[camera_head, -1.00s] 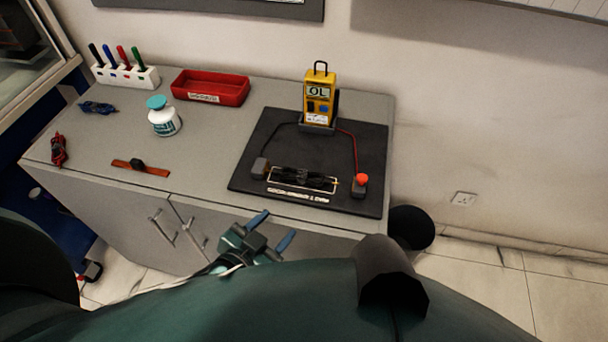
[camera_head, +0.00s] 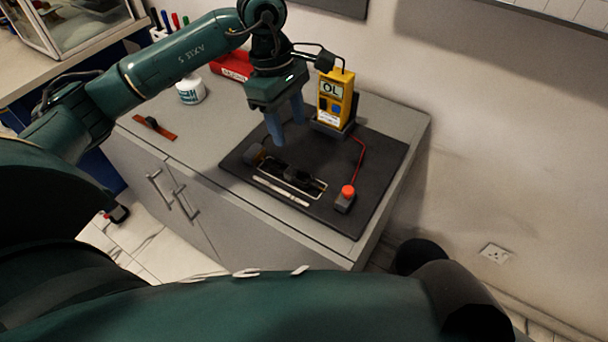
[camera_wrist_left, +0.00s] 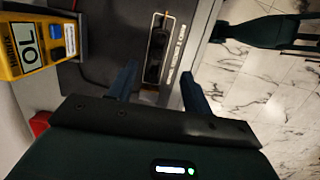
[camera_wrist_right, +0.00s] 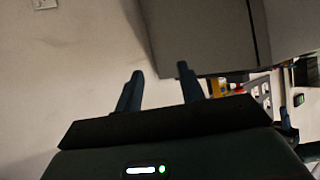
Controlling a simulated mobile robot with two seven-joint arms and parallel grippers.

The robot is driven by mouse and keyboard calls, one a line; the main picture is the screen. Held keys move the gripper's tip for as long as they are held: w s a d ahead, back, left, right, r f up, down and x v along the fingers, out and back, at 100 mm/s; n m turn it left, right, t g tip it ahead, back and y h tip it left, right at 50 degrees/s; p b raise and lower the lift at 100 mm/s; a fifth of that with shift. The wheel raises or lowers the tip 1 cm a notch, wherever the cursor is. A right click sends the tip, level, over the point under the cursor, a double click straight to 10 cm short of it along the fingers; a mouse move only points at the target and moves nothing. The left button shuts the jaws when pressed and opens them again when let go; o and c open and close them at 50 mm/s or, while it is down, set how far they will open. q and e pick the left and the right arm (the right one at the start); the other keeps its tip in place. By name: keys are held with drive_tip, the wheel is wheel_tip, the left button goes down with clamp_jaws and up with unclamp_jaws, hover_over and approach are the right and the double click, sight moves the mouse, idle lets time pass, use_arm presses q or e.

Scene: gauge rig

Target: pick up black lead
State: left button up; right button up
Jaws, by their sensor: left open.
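The yellow meter (camera_head: 335,95) reads OL and stands in its holder at the back of the dark mat (camera_head: 375,165). The block at the black lead's end (camera_head: 256,153) sits on the mat's left part; the lead's cable is mostly hidden behind my left gripper. My left gripper (camera_head: 286,128) is open and empty, pointing down above the mat, between that block and the meter. In the left wrist view its fingers (camera_wrist_left: 159,72) are spread over the mat, and I cannot make out the black lead there. My right gripper (camera_wrist_right: 160,80) is open and empty, away from the mat.
A red lead (camera_head: 360,155) runs from the meter to a block with a red-orange cap (camera_head: 348,192). A framed fixture (camera_head: 290,178) lies at the mat's front.

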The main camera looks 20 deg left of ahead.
use_arm(q)
drive_tip(key=a+y, duration=0.1)
drive_tip(key=a, duration=0.1)
hover_over(291, 170)
drive_tip(key=a, duration=0.1)
wheel_tip(291, 170, down, 6)
drive_tip(key=shift+w+f+p, duration=0.15)
drive_tip(key=shift+f+p, duration=0.05)
drive_tip(key=shift+p, duration=0.15)
drive_tip(key=shift+d+f+p, duration=0.2)
drive_tip(key=shift+f+p, duration=0.1)
drive_tip(key=shift+f, duration=1.25)
drive_tip(key=shift+d+f+p, duration=0.2)
drive_tip(key=shift+f+p, duration=0.1)
drive_tip(key=shift+f, duration=1.2)
drive_tip(key=shift+c, duration=0.2)
clamp_jaws()
